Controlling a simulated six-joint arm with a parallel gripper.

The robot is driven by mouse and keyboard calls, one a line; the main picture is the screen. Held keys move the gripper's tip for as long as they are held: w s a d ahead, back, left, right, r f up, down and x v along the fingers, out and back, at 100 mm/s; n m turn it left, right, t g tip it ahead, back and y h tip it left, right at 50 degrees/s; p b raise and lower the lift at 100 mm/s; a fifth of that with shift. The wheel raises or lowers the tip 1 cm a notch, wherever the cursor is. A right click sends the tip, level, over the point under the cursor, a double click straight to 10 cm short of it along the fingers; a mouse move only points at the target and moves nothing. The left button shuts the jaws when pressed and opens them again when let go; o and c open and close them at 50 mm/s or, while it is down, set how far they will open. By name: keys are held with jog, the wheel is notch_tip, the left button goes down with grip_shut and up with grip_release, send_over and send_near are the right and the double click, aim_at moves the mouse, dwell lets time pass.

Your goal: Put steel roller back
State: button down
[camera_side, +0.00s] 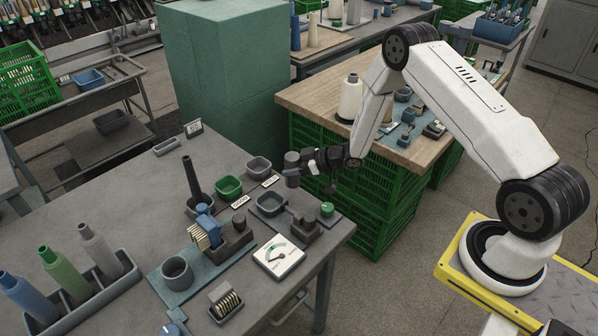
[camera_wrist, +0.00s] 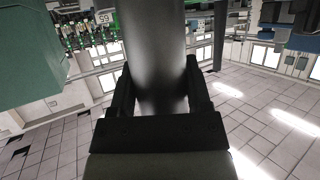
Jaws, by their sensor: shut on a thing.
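The steel roller (camera_side: 292,161) is a dark grey cylinder, held roughly upright above the back right edge of the grey table. In the wrist view the roller (camera_wrist: 155,45) fills the middle, and its upper end runs out of the frame. My gripper (camera_side: 301,162) reaches in from the right and is shut on the roller. In the wrist view its two dark fingers (camera_wrist: 160,85) lie on either side of the roller. The roller looks clear of the table, though its lower end is close to the grey bin behind it in the side view.
The grey table (camera_side: 110,205) carries a green bin (camera_side: 228,187), grey bins (camera_side: 270,204), a round grey cup (camera_side: 177,272), a dial gauge (camera_side: 279,256) and a rack of coloured cones (camera_side: 75,290). Green crates (camera_side: 375,200) under a wooden-topped table stand behind. The table's left middle is clear.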

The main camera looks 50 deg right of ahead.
jog(key=shift+w+f, duration=0.3)
jog(key=shift+f, duration=1.45)
jog(key=shift+f, duration=0.2)
grip_release()
jog(key=shift+r, duration=0.15)
jog(key=v, duration=1.2)
jog(key=shift+s, duration=0.1)
